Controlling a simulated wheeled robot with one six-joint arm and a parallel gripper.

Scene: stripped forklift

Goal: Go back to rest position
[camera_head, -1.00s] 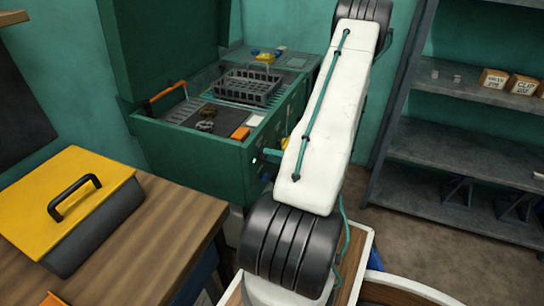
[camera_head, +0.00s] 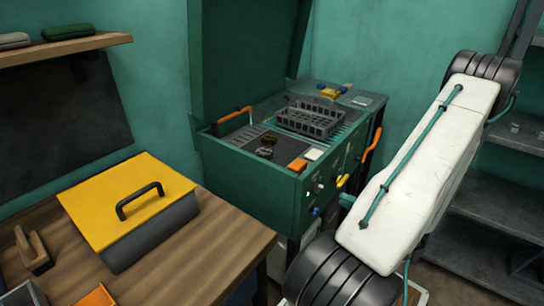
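My arm shows at the right of the head view as a white link between dark ribbed joints, slanting up to the right. The end of the arm is outside the picture, so my gripper and anything it may hold are not seen. The task names no other object.
A green open-lidded washer cabinet (camera_head: 245,188) stands in the middle, with a dark basket (camera_head: 310,119) on it. A wooden bench (camera_head: 215,245) with a yellow-lidded box (camera_head: 125,200) is at left. Grey shelves (camera_head: 500,210) stand behind my arm at right. A wall shelf (camera_head: 70,45) is upper left.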

